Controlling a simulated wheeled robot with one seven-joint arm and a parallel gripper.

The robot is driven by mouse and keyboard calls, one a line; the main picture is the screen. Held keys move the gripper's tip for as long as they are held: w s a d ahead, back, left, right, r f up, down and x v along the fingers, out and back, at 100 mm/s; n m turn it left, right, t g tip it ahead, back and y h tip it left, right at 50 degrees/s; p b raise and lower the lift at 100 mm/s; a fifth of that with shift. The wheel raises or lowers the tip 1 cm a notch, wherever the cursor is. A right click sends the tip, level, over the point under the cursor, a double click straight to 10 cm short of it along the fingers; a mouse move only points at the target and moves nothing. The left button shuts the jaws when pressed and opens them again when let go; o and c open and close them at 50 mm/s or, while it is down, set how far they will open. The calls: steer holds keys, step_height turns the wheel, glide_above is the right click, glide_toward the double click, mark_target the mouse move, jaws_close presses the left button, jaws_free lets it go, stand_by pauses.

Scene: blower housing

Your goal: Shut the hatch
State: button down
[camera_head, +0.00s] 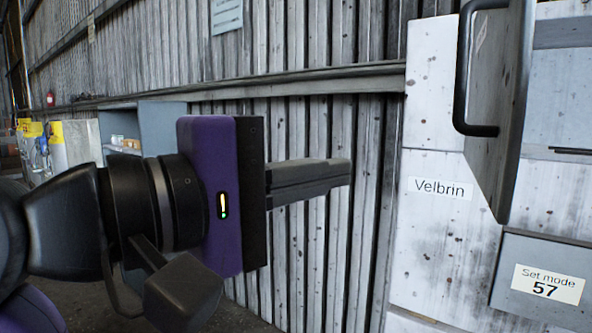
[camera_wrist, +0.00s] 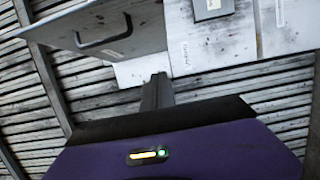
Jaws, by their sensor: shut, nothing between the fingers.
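The hatch (camera_head: 508,100) is a grey panel with a black bar handle (camera_head: 462,75). It stands open, swung out from the white housing (camera_head: 432,230) at the right of the head view. In the wrist view the hatch (camera_wrist: 145,25) fills the upper left, with its handle (camera_wrist: 105,42) on the face towards me. My gripper (camera_head: 346,172) is shut and empty, pointing right, left of the hatch and apart from it. In the wrist view its fingers (camera_wrist: 158,82) show below the hatch's lower edge. The hinge is not clear to see.
The housing has a "Velbrin" label (camera_head: 440,188) and a "Set mode 57" label (camera_head: 548,284). A corrugated wall (camera_head: 300,240) runs behind my arm. A grey-blue shelf box (camera_head: 160,115) and yellow-topped items (camera_head: 35,130) stand at the far left. Clear air lies between gripper and hatch.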

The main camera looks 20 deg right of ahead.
steer(key=s+d+p, duration=0.1)
steer(key=d, duration=0.5)
steer(key=shift+s, duration=0.4)
steer(key=shift+s, duration=0.15)
